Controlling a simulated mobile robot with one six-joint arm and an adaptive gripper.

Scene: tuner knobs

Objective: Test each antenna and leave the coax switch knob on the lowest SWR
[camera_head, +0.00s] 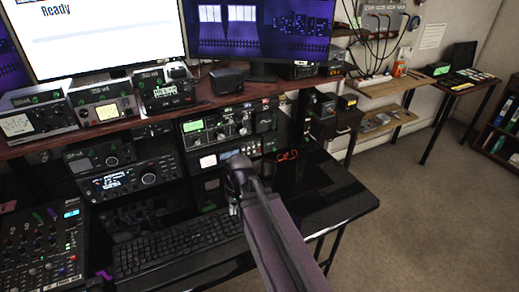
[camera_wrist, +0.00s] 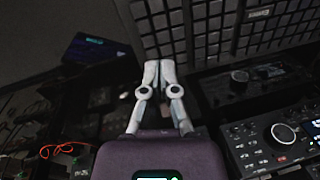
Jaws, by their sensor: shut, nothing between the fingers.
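My gripper (camera_wrist: 158,68) is shut and empty in the wrist view, its two pale fingers meeting in front of a keyboard. In the head view my arm reaches up from the bottom, and its end is in front of the radio rack; the fingertips are not clear there. A unit with a green display and several knobs (camera_head: 217,126) is on the rack, with a pale-windowed unit (camera_head: 222,158) below it. Analogue meter boxes (camera_head: 36,116) and (camera_head: 104,103) stand on the shelf at left. I cannot tell which knob is the coax switch, and no SWR reading is legible.
A keyboard (camera_head: 178,244) lies on the black desk (camera_head: 335,190), with a mixer (camera_head: 42,250) at left. A radio with a large silver knob (camera_wrist: 283,133) is at right in the wrist view. A red cord (camera_wrist: 65,148) lies at left there. Open floor (camera_head: 425,220) is at right.

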